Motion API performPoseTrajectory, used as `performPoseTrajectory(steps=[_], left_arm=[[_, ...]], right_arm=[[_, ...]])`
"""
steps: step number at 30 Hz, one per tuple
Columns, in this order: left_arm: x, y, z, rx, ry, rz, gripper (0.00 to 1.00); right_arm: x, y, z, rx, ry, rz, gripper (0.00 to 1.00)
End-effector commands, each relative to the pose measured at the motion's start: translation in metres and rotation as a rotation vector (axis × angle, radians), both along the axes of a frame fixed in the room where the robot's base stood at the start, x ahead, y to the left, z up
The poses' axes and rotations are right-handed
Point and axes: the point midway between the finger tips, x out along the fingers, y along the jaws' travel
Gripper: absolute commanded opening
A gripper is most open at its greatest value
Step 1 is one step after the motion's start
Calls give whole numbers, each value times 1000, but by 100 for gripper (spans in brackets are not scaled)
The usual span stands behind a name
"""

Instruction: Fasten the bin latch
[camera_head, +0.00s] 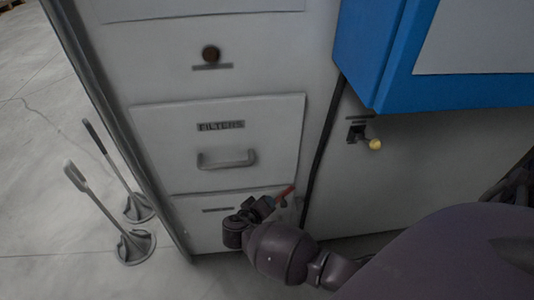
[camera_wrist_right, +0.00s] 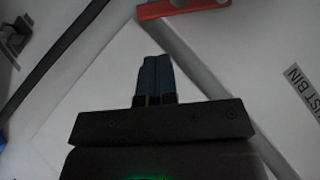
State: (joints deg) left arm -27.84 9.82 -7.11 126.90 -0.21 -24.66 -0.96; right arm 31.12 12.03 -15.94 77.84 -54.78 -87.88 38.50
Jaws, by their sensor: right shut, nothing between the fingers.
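The red latch (camera_head: 286,192) is at the upper right of the lowest cabinet front, near the gap beside the drawer column. In the right wrist view the red latch (camera_wrist_right: 182,8) lies at the top edge, partly cut off. The bin front (camera_head: 195,211) is the lowest panel, partly hidden by my right arm; its label (camera_wrist_right: 303,88) reads "...ST BIN" in the wrist view. My right gripper (camera_head: 268,203) is close to the latch. In the wrist view its fingers (camera_wrist_right: 155,62) are together and empty, apart from the latch in the picture. My left gripper is not in view.
Above the bin is the FILTERS drawer (camera_head: 225,145) with a handle, and a round dark knob (camera_head: 211,53). A blue cabinet (camera_head: 375,55) juts out at upper right, above a yellow-tipped lever (camera_head: 375,144). Two stands (camera_head: 136,246) are on the floor at left.

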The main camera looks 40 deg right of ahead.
Motion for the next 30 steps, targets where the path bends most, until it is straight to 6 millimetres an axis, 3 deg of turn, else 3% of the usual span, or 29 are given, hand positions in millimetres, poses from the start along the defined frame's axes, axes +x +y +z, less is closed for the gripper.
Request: performPoseTrajectory(steps=[3, 13, 30], left_arm=[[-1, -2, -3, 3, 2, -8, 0], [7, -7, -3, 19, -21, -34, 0], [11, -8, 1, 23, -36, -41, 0]], right_arm=[[4, -19, -14, -4, 9, 0, 0], [18, -59, -32, 0, 6, 1, 0], [23, -69, -33, 5, 0, 1, 0]])
